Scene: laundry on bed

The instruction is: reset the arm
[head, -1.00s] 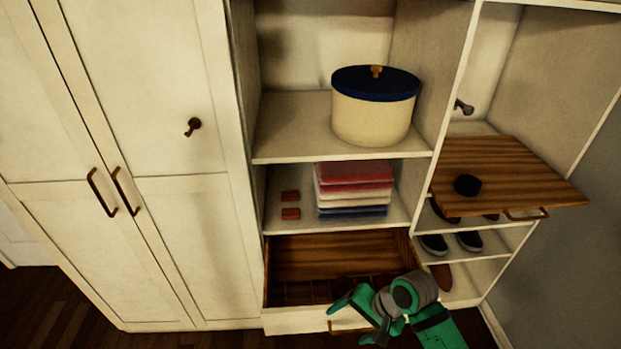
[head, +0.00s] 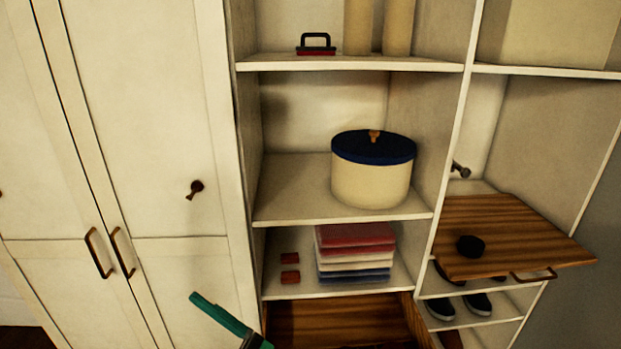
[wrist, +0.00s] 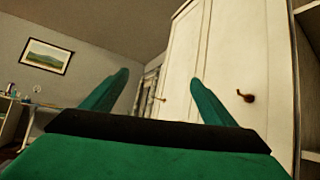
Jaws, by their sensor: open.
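My gripper (wrist: 152,95) shows in the wrist view with its two green fingers spread apart and nothing between them. It faces the white wardrobe doors and the room beyond. In the head view only a green part of my arm's end shows at the bottom, in front of the wardrobe door (head: 175,130) and left of the open drawer (head: 345,318). The rest of my arm is out of the frame.
The wooden drawer stands open below a stack of folded cloths (head: 355,253). A wooden pull-out board (head: 510,235) with a black round item (head: 470,246) juts out at right. A cream pot with a blue lid (head: 370,180) sits on the shelf. Shoes (head: 460,305) stand at lower right.

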